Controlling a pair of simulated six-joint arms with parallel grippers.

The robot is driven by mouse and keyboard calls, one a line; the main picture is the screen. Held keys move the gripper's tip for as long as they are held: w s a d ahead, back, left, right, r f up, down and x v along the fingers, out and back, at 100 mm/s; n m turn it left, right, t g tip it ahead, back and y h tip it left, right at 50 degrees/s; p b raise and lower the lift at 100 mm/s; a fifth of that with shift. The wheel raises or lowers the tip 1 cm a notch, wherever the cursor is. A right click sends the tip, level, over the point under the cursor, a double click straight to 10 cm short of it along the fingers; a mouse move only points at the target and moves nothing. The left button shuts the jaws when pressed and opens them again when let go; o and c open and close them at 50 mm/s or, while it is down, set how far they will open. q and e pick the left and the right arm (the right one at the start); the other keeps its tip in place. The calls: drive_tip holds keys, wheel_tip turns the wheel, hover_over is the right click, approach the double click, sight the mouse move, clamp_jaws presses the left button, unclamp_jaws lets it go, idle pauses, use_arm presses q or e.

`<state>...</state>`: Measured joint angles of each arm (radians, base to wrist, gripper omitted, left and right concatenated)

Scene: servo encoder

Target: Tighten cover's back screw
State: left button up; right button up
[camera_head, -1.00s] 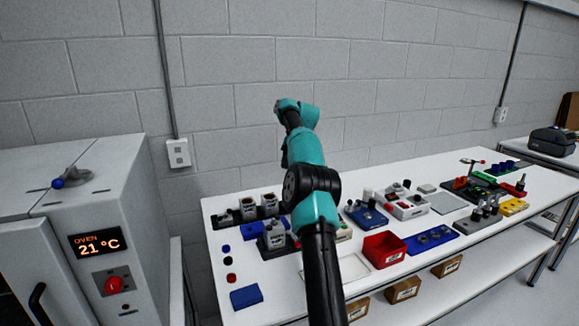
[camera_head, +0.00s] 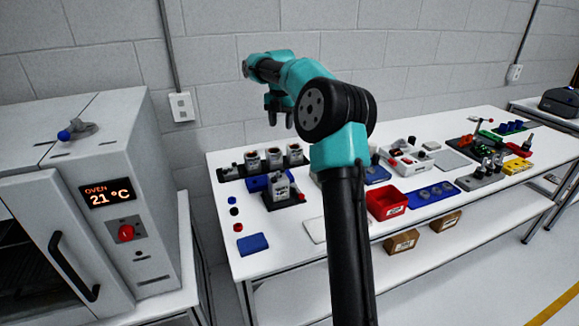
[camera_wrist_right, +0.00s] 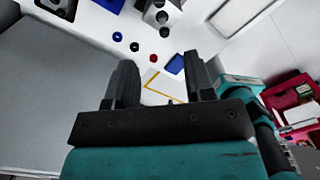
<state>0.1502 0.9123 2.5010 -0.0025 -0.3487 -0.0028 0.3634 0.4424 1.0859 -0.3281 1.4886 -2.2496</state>
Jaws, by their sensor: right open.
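A grey block-shaped unit (camera_head: 281,187) stands on a dark base on the white table, left part, in the head view. It may be the servo housing with its cover; I cannot make out a cover or a back screw. In the right wrist view a grey unit (camera_wrist_right: 162,14) shows at the top edge, cut off. My right gripper (camera_head: 279,122) is open and empty, high above the table's back left, fingers pointing down. Its two fingers also show in the right wrist view (camera_wrist_right: 160,82), apart with nothing between them. My left gripper is not in view.
An oven (camera_head: 105,195) stands left of the table. Several grey canisters (camera_head: 274,158) line the back left. A red bin (camera_head: 387,203), a blue tray (camera_head: 431,194) and a blue block (camera_head: 252,244) lie on the table. Small caps lie near the left edge. My right arm hides the table's middle.

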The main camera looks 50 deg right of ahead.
sight(282, 168)
drive_tip(key=shift+f, duration=0.1)
wheel_tip(282, 168, down, 17)
drive_tip(key=shift+f, duration=0.15)
idle(0.8)
clamp_jaws()
idle(0.4)
